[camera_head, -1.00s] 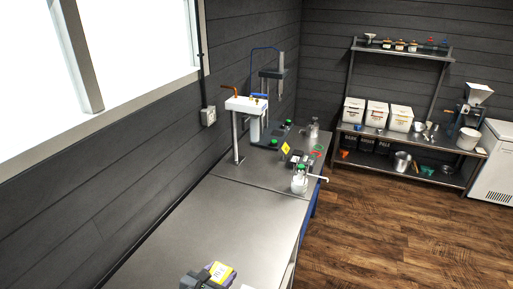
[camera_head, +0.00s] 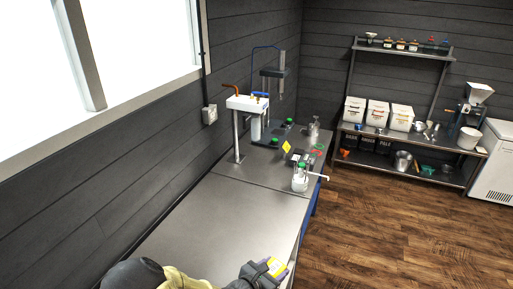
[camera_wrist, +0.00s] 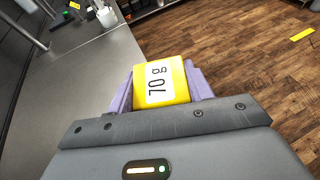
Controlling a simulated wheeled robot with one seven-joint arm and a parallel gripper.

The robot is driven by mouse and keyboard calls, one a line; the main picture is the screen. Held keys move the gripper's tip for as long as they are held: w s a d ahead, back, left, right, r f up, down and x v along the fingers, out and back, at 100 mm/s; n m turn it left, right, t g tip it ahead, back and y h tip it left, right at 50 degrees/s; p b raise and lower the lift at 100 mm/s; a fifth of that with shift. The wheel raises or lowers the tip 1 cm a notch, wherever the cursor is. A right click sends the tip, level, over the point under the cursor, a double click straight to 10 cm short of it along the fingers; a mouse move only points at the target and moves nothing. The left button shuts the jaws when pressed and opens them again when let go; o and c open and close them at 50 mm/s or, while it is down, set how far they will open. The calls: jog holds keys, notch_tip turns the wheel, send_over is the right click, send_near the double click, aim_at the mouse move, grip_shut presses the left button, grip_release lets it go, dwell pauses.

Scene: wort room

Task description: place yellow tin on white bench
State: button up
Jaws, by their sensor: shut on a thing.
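The yellow tin (camera_wrist: 178,72) has a white label reading "70 g". My gripper (camera_wrist: 160,82) is shut on it, with a purple finger on each side. In the head view the tin (camera_head: 277,266) and my gripper (camera_head: 268,271) are at the bottom edge, over the right front edge of the grey steel bench (camera_head: 225,215). In the wrist view the wooden floor shows beyond and to the right of the tin, and the bench (camera_wrist: 80,75) lies to the left. I cannot make out a bench that is clearly white.
A tap stand (camera_head: 246,103), a white-filled bottle (camera_head: 300,182) and small devices stand at the bench's far end. Its near top is clear. A shelf rack (camera_head: 430,151) with white bins and a white chest (camera_head: 495,165) stand across the open wooden floor (camera_head: 390,225).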

jog(key=d+f+m+g+h, duration=0.2)
jog(key=d+f, duration=0.3)
jog(key=d, duration=0.6)
notch_tip(320, 180, down, 9)
jog(key=b, duration=1)
jog(key=shift+a+f, duration=0.15)
jog(key=shift+a, duration=0.15)
jog(key=shift+s, duration=0.1)
jog(key=shift+s+a, duration=0.1)
jog(key=shift+a, duration=0.05)
